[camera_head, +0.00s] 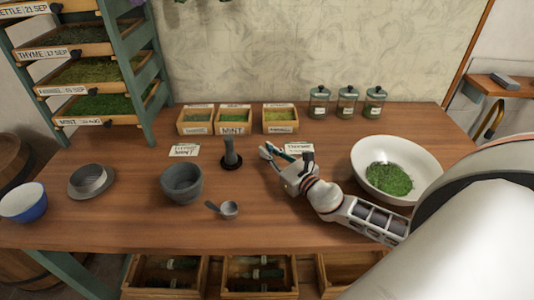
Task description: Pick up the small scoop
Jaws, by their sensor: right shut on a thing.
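A small grey scoop (229,209) with a short dark handle lies on the wooden table, in front of the stone mortar. My right gripper (284,154) is behind it and to its right, low over the table near a written card (300,148). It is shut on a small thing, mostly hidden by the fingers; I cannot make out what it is. The gripper is well apart from the grey scoop. My left gripper is not in view.
The mortar (182,184), an upright pestle (231,152) and a white bowl of green herbs (397,169) stand on the table (290,228). Herb boxes (234,120) and lidded jars (347,102) line the back. The front middle is clear.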

